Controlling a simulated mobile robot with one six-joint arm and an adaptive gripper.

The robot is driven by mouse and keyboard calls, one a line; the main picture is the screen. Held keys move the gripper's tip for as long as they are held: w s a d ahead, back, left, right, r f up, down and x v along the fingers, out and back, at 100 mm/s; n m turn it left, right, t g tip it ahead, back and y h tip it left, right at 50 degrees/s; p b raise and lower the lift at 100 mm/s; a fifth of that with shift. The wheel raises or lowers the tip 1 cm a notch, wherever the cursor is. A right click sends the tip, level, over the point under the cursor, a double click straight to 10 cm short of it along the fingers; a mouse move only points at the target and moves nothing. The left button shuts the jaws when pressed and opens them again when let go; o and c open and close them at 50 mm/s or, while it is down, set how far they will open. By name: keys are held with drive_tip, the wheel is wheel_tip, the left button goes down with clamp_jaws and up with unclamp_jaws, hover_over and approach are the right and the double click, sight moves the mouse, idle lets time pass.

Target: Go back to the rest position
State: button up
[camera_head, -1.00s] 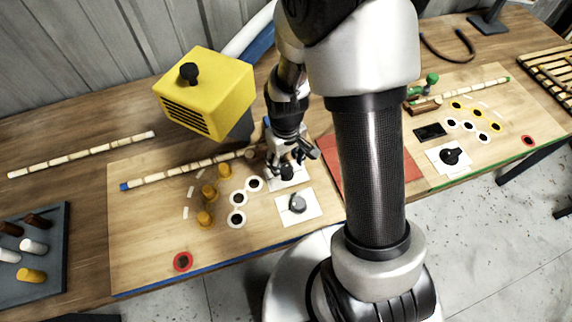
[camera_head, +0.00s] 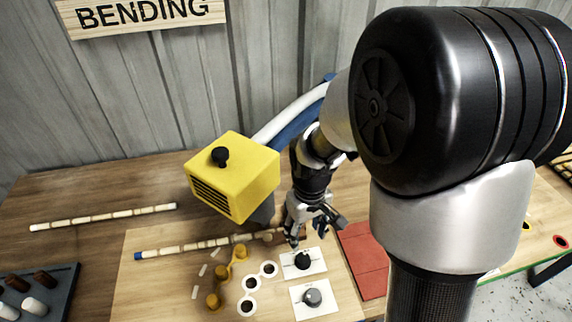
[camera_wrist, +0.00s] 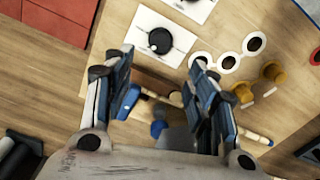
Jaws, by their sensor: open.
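My gripper (camera_head: 305,222) is in the middle of the head view, just above the board and near a white card (camera_head: 316,256) with a black knob (camera_head: 303,260). In the wrist view my gripper (camera_wrist: 160,72) has its two blue-and-grey fingers spread apart with nothing between the tips. There the black knob (camera_wrist: 160,41) lies just beyond the fingertips, apart from them. A rattan pole (camera_head: 200,244) with a blue end lies on the board to the left. Its end near my gripper is partly hidden.
A yellow box-shaped heater (camera_head: 236,180) with a black knob stands left of my arm. A second card (camera_head: 330,301) with a grey knob, orange pegs (camera_head: 240,252) and a red mat (camera_head: 365,255) are close by. Another rattan pole (camera_head: 105,217) lies at the far left.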

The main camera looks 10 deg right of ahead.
drive_tip(key=s+r+m+t, duration=0.3)
drive_tip(key=s+r+t, duration=0.1)
drive_tip(key=s+r, duration=1.1)
wheel_tip(320, 180, up, 3)
drive_tip(key=shift+r+t, duration=0.2)
drive_tip(key=shift+t, duration=0.1)
idle(0.4)
